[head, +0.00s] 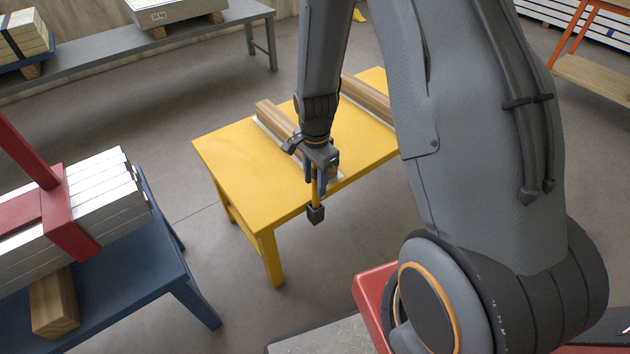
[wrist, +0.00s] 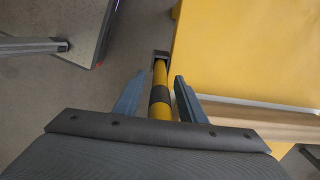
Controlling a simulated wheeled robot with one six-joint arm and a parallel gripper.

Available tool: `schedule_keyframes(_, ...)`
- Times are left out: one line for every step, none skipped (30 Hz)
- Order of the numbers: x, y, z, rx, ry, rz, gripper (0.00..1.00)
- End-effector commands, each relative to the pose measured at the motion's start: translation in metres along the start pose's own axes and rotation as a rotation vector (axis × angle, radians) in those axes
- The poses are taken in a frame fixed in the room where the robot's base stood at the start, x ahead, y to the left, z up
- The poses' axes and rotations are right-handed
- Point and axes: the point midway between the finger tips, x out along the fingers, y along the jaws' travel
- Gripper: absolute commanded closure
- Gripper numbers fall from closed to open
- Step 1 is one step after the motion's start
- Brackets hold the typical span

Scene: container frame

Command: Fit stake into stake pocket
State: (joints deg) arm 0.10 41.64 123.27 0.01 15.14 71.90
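The stake (wrist: 160,75) is a slim yellow bar with dark bands. It also shows in the head view (head: 316,197) as a short yellow piece below my gripper. Its far end meets a small dark square block with a raised rim, which looks like the stake pocket (wrist: 161,54), at the yellow table's edge; it also shows in the head view (head: 316,214). How deep the stake sits is hidden. My gripper (wrist: 160,76) has a finger on each side of the stake, with a narrow gap showing on both sides. In the head view my gripper (head: 316,180) is above the block.
The yellow table (head: 232,168) carries wooden beams (head: 274,118) close behind my gripper. A blue stand (head: 140,290) with stacked pale bars (head: 105,195) and a red frame (head: 70,210) is at the left. A grey bench (head: 100,62) stands behind. Open floor lies between.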

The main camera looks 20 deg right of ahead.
Motion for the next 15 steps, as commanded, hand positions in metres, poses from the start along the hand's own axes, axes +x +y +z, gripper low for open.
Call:
schedule_keyframes(-0.006,-0.001,0.0,0.0,0.001,-0.002,0.63)
schedule_keyframes(-0.01,-0.001,0.0,0.0,0.001,-0.004,0.63)
schedule_keyframes(-0.016,-0.001,0.0,0.0,0.001,-0.004,0.63)
schedule_keyframes(-0.021,-0.001,0.0,0.0,0.001,-0.004,0.63)
schedule_keyframes(-0.026,-0.001,0.0,0.0,0.002,-0.005,0.63)
schedule_keyframes(-0.034,-0.002,-0.001,0.0,0.002,-0.006,0.63)
schedule_keyframes(-0.041,-0.002,-0.001,0.0,0.002,-0.006,0.63)
schedule_keyframes(-0.047,-0.002,-0.001,0.0,0.002,-0.006,0.63)
schedule_keyframes(-0.056,-0.002,-0.001,0.0,0.002,-0.006,0.63)
schedule_keyframes(-0.062,-0.002,-0.001,0.0,0.002,-0.006,0.63)
schedule_keyframes(-0.068,-0.002,-0.001,0.0,0.002,-0.006,0.63)
schedule_keyframes(-0.075,-0.001,0.0,0.0,0.002,-0.005,0.63)
schedule_keyframes(-0.081,-0.001,0.0,0.0,0.002,-0.005,0.63)
schedule_keyframes(-0.086,-0.001,0.0,0.0,0.002,-0.005,0.63)
schedule_keyframes(-0.093,-0.001,0.0,0.0,0.001,-0.004,0.63)
